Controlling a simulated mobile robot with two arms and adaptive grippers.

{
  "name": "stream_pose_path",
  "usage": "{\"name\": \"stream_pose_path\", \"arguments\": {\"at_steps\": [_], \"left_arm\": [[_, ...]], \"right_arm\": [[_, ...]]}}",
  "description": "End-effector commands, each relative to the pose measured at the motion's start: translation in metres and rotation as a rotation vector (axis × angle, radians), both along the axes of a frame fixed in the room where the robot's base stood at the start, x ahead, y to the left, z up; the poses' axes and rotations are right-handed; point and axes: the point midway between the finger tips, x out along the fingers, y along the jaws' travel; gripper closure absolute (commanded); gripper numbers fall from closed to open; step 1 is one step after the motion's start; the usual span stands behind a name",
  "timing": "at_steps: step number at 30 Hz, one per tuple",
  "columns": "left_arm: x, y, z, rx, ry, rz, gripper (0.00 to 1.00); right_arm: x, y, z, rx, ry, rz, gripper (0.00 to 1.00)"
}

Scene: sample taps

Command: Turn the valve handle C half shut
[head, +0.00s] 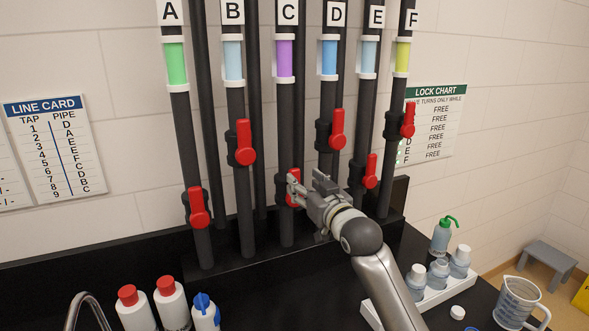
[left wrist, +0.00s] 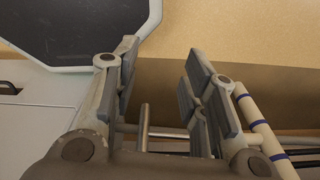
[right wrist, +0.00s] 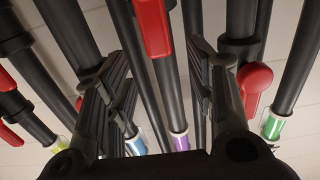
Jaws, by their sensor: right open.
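Pipe C (head: 287,120) is dark with a purple sight glass (head: 285,58). Its red valve handle C (head: 293,201) is low on the pipe, roughly along it, and partly hidden by my right gripper (head: 307,181). The gripper is open, with its left finger overlapping the handle in the head view; I cannot tell whether they touch. In the right wrist view, the red handle (right wrist: 152,25) on the purple-glass pipe lies at the top, beyond the open fingers (right wrist: 165,65). My left gripper (left wrist: 160,80) is open and empty in the left wrist view.
Neighbouring handles B (head: 245,142) and D (head: 337,130) sit higher; A (head: 198,207) and E (head: 371,171) are low. White bottles (head: 171,304), a bottle rack (head: 431,297) and a measuring jug (head: 516,302) stand on the black bench. A lock chart (head: 436,125) hangs at right.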

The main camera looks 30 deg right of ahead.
Motion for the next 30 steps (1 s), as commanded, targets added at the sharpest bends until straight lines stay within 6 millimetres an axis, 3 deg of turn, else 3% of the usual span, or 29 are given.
{"name": "stream_pose_path", "arguments": {"at_steps": [6, 13, 17, 26, 30], "left_arm": [[-0.001, 0.002, 0.016, 0.002, 0.002, -0.001, 0.6], [0.021, -0.001, 0.026, -0.003, -0.033, 0.0, 0.6], [0.025, -0.004, 0.028, -0.007, -0.04, 0.001, 0.6], [0.013, -0.004, 0.026, -0.006, -0.02, 0.001, 0.6], [0.01, -0.004, 0.026, -0.006, -0.016, 0.001, 0.6]], "right_arm": [[0.037, -0.002, 0.003, 0.0, 0.001, -0.001, 0.5], [0.061, -0.003, 0.002, 0.001, 0.0, 0.0, 0.5], [0.067, -0.004, 0.001, 0.0, 0.001, 0.0, 0.5], [0.069, -0.004, 0.0, 0.0, 0.0, 0.0, 0.5], [0.069, -0.004, 0.0, 0.0, 0.0, 0.0, 0.64]]}}
